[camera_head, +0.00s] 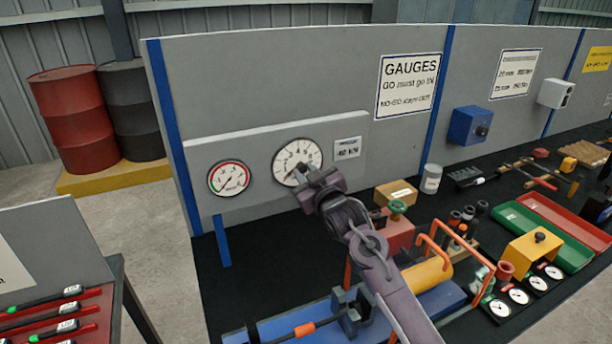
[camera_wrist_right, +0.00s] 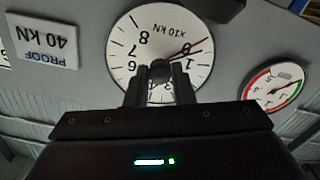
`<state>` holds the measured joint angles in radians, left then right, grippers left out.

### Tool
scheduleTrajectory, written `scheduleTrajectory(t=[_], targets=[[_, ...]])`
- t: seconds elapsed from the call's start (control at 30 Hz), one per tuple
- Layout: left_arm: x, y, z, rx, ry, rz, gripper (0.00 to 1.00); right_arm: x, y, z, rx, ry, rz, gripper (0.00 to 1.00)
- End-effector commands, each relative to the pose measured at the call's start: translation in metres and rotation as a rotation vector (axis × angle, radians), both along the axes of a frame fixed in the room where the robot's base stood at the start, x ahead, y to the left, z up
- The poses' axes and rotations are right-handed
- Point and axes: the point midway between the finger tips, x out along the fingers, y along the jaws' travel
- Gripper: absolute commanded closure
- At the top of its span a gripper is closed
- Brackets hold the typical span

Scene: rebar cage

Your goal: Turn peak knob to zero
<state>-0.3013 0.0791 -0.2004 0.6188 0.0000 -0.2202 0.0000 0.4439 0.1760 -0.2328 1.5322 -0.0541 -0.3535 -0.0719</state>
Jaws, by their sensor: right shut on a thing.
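The large white round gauge (camera_head: 283,172) is mounted on a grey panel. In the right wrist view the gauge (camera_wrist_right: 128,62) appears upside down, marked x10 kN. The dark peak knob (camera_wrist_right: 158,69) is at the dial's centre. A red hand (camera_wrist_right: 195,45) and a dark hand lie close together, pointing near the 0 mark at upper right in that view. My right gripper (camera_head: 302,174) is in front of the dial, its fingers (camera_wrist_right: 158,88) shut on the knob. In the head view it covers the knob and the dial's lower right. My left gripper is not in view.
A smaller red-and-green-rimmed gauge (camera_head: 229,178) is left of the large one. A PROOF 40 kN label (camera_head: 347,148) is on its right. Below are a blue bench rig (camera_head: 290,326), a cardboard box (camera_head: 396,192) and a white can (camera_head: 431,179).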

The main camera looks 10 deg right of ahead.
Motion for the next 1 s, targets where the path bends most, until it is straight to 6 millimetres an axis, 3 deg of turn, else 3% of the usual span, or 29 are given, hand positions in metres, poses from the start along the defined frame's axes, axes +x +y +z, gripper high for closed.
scheduleTrajectory(t=[0.13,0.43,0.47,0.6,1.0], targets=[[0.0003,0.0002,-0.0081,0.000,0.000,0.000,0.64,0.0001,-0.0003,-0.0016,-0.164,-0.033,0.000,1.00],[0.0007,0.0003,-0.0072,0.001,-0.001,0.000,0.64,0.0000,0.0002,-0.0002,-0.192,-0.037,0.000,1.00],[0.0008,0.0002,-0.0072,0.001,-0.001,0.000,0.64,0.0000,0.0002,-0.0002,-0.192,-0.037,0.000,0.77],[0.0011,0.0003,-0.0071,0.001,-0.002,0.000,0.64,0.0000,0.0002,-0.0002,-0.190,-0.037,0.000,0.58],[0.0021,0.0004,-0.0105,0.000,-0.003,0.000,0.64,-0.0061,-0.0015,-0.0020,-0.189,-0.037,0.000,0.56]])
